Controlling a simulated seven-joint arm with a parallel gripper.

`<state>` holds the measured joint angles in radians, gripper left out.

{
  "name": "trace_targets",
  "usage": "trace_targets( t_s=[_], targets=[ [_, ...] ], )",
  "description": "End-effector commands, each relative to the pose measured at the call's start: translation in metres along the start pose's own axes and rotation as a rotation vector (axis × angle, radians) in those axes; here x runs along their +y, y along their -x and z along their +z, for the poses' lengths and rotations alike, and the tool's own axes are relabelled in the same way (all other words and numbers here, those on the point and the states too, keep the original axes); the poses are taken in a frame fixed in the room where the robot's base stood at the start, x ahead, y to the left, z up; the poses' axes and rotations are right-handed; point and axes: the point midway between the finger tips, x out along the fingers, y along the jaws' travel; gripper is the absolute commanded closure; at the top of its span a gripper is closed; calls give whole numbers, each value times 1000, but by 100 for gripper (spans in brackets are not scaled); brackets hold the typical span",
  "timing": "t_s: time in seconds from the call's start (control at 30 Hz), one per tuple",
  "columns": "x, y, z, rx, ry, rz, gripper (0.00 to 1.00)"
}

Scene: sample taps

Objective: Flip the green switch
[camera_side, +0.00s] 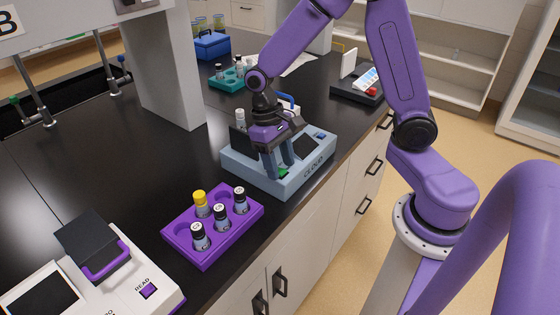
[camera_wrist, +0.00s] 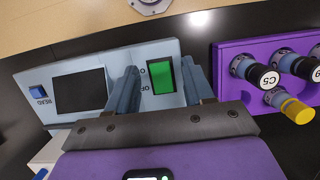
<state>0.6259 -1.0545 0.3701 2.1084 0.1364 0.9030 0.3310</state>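The green switch (camera_wrist: 159,76) is a rectangular rocker on the light blue device (camera_wrist: 150,50), with O and OF lettering beside it. In the side view the switch (camera_side: 284,173) shows as a small green patch on the device labelled CLOUD (camera_side: 318,163). My gripper (camera_wrist: 160,72) is open and empty. One finger is on each side of the switch in the wrist view, with gaps between. In the side view my gripper (camera_side: 280,167) points down close to the switch. Whether a fingertip touches the panel, I cannot tell.
The device also has a dark screen (camera_wrist: 80,91) and a blue READ button (camera_wrist: 38,91). A purple rack (camera_side: 183,243) with capped vials stands nearby. A white reader with a dark lid (camera_side: 92,245) is at lower left. A teal rack (camera_side: 228,83) stands behind.

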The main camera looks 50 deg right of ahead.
Motion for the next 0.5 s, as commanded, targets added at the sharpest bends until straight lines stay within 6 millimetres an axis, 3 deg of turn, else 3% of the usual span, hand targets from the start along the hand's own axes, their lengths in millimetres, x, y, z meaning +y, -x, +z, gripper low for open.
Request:
trace_targets(
  t_s=[0.33, 0.5],
  targets=[
    [0, 4, 0, 1, 0, 0, 49],
    [0, 26, -1, 5, 1, -2, 49]
  ],
)
